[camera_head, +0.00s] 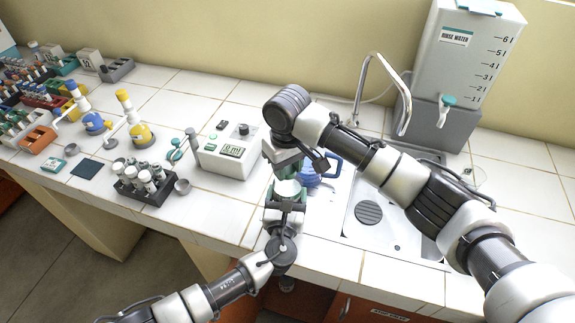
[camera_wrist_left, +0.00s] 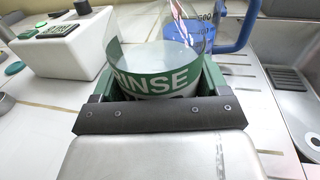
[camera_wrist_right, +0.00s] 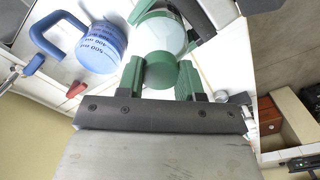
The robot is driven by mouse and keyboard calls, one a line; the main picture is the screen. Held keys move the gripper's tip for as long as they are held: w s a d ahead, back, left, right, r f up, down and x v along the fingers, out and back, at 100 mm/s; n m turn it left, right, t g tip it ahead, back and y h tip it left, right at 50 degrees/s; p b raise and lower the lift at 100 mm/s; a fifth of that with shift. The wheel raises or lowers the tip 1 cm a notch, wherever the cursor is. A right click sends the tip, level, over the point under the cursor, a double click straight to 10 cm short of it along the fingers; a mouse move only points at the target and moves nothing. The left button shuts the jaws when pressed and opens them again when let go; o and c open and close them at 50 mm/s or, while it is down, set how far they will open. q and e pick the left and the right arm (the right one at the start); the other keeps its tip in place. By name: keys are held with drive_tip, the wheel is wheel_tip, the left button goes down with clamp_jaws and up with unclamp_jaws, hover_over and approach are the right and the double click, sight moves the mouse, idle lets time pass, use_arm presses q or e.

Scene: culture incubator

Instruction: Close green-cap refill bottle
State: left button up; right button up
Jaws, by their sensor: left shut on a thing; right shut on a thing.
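The refill bottle (camera_head: 287,188) is clear with pale contents and a green band reading RINSE (camera_wrist_left: 155,80). My left gripper (camera_head: 285,206) is shut around its lower body and holds it upright at the counter's front edge. My right gripper (camera_head: 286,165) is above the bottle, pointing down, shut on the green cap (camera_wrist_right: 160,72). In the right wrist view the cap sits between the fingertips, over the bottle (camera_wrist_right: 163,34). The bottle's mouth is hidden, so I cannot tell whether the cap touches it.
A blue-handled measuring jug (camera_wrist_right: 98,48) stands close beside the bottle, by the sink (camera_head: 385,236). A white device with a display (camera_head: 228,151) is to the left. A tube rack (camera_head: 143,187) stands further left. The rinse water tank (camera_head: 462,65) is at the back right.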

drive_tip(key=shift+m, duration=1)
drive_tip(key=o, duration=1)
drive_tip(key=shift+o, duration=0.2)
drive_tip(key=shift+r, duration=2.3)
drive_tip(key=shift+c, duration=0.2)
wheel_tip(320, 180, up, 2)
drive_tip(key=n, duration=0.2)
drive_tip(key=shift+n, duration=0.4)
drive_tip(key=r+n, duration=0.1)
drive_tip(key=n, duration=0.1)
drive_tip(key=shift+r+n, duration=0.2)
drive_tip(key=shift+n, duration=0.1)
